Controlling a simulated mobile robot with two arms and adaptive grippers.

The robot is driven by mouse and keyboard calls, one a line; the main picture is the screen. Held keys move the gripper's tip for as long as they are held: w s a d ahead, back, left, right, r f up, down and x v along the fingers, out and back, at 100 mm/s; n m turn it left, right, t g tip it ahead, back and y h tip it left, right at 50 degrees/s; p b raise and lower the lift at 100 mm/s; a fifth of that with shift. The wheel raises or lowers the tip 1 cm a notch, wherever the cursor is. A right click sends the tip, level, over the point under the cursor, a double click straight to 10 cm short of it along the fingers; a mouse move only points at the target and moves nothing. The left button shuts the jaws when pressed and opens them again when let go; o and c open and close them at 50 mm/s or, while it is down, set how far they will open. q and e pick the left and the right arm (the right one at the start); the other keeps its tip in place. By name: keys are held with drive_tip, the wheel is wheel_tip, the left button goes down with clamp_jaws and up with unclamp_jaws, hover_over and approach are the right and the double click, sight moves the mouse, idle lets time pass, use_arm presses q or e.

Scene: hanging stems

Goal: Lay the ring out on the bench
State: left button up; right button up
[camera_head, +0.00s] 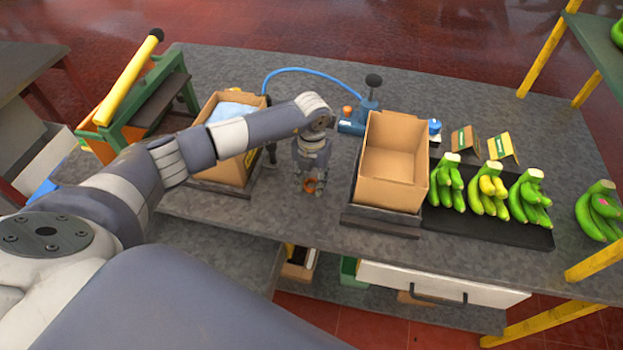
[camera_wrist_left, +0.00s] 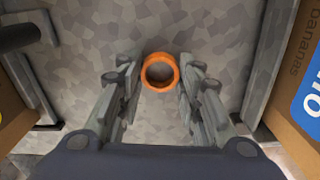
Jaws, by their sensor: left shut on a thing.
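The orange ring (camera_head: 310,181) is a small round band between the fingertips of my left gripper (camera_head: 309,186). In the left wrist view the ring (camera_wrist_left: 160,90) shows its open hole, with a finger of my left gripper (camera_wrist_left: 160,76) against each side. The gripper is shut on it and points down. The grey bench (camera_head: 285,222) lies below, between two cardboard boxes. I cannot tell whether the ring touches the bench top. My right gripper is not in view.
An open empty cardboard box (camera_head: 393,150) stands right of the gripper. Another box (camera_head: 239,163) with blue lining stands left. Several green banana bunches (camera_head: 488,189) stand on a dark mat at right. A blue hose (camera_head: 310,70) curves behind. Bare bench lies in front of the gripper.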

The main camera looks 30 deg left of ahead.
use_arm(q)
drive_tip(key=o, duration=0.7)
drive_tip(key=shift+f, duration=0.1)
drive_tip(key=shift+r, duration=0.35)
drive_tip(key=shift+r+b, duration=1.8)
drive_tip(key=shift+r, duration=4.05)
